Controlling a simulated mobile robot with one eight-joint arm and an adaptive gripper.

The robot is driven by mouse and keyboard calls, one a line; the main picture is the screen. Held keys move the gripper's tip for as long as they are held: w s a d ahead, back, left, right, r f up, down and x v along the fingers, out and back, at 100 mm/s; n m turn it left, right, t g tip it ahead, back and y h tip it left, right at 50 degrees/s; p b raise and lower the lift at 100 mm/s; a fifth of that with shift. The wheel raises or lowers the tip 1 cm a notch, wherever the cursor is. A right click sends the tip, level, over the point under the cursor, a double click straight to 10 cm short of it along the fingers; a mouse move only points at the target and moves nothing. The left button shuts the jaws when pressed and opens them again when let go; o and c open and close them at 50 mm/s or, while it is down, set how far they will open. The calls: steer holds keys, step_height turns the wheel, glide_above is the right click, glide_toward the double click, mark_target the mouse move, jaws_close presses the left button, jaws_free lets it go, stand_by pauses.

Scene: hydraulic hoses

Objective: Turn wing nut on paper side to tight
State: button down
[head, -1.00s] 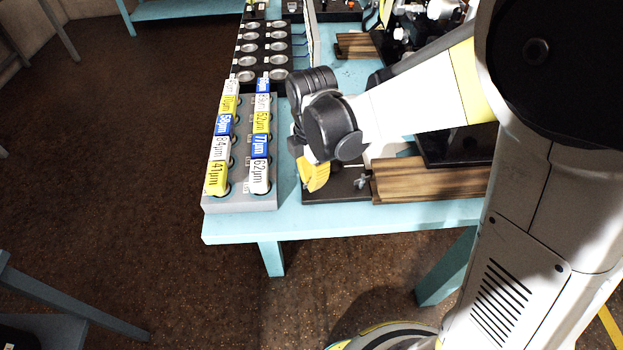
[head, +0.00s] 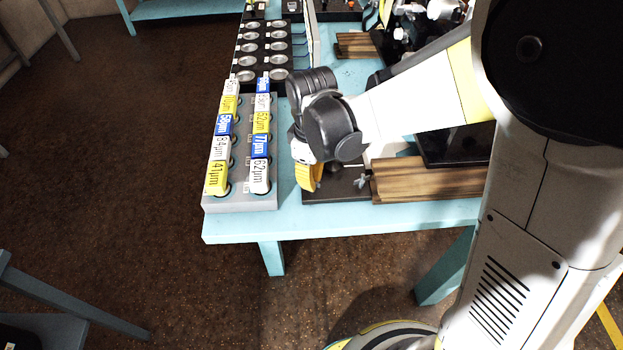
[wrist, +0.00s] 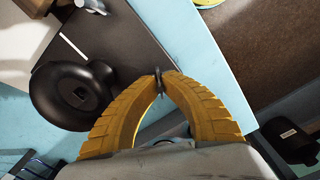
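In the wrist view, a small dark grey wing nut (wrist: 158,82) stands near the edge of a dark base plate. The two yellow fingers of my gripper (wrist: 161,78) curve in and are closed on it, one tip on each side. In the head view, my gripper (head: 309,178) points down at the front left of the dark plate (head: 337,186); the held wing nut is hidden there. A second, grey wing nut (head: 361,181) stands to the right, beside a wooden block. It also shows at the top of the wrist view (wrist: 92,4).
A black round part (wrist: 75,92) sits left of my fingers in the wrist view. The wooden block (head: 430,178) lies to the right. A grey rack (head: 240,203) of labelled pieces stands left of my gripper. The blue table's front edge (head: 330,219) is close.

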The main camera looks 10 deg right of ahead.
steer(key=m, duration=1.2)
steer(key=shift+m, duration=0.3)
stand_by(0.4)
steer(key=c, duration=1.6)
jaws_free()
steer(key=shift+r, duration=0.1)
step_height(320, 180, up, 12)
steer(key=shift+f, duration=0.1)
